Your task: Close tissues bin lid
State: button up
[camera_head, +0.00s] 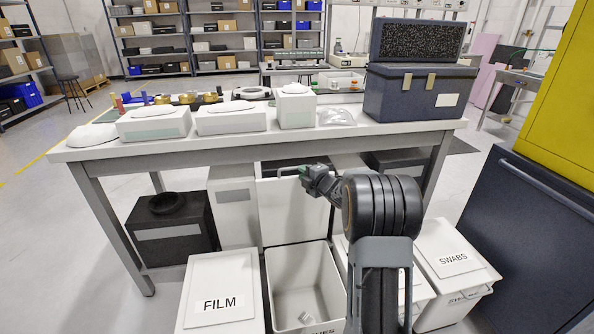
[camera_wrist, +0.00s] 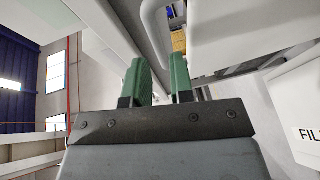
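The tissues bin (camera_head: 308,275) is a white open box on the floor, its front label partly cut off at the picture's bottom. A small pale item lies on its floor. Its white lid (camera_head: 290,210) stands upright at the back of the bin, with a handle at its top edge. My gripper (camera_head: 304,172) is at the lid's top edge beside that handle. In the wrist view its green fingers (camera_wrist: 160,80) are apart, with a grey curved bar (camera_wrist: 154,28) beyond their tips. I cannot tell whether they touch the lid.
The white FILM bin (camera_head: 222,290) stands closed at left, and the SWABS bin (camera_head: 452,258) at right. The workbench (camera_head: 100,153) overhangs just behind and above the lid. A dark box (camera_head: 170,250) sits under it. A dark blue cabinet (camera_head: 535,245) stands at far right.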

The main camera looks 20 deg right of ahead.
jog(key=shift+x, duration=2.55)
jog(key=shift+c, duration=0.4)
grip_shut()
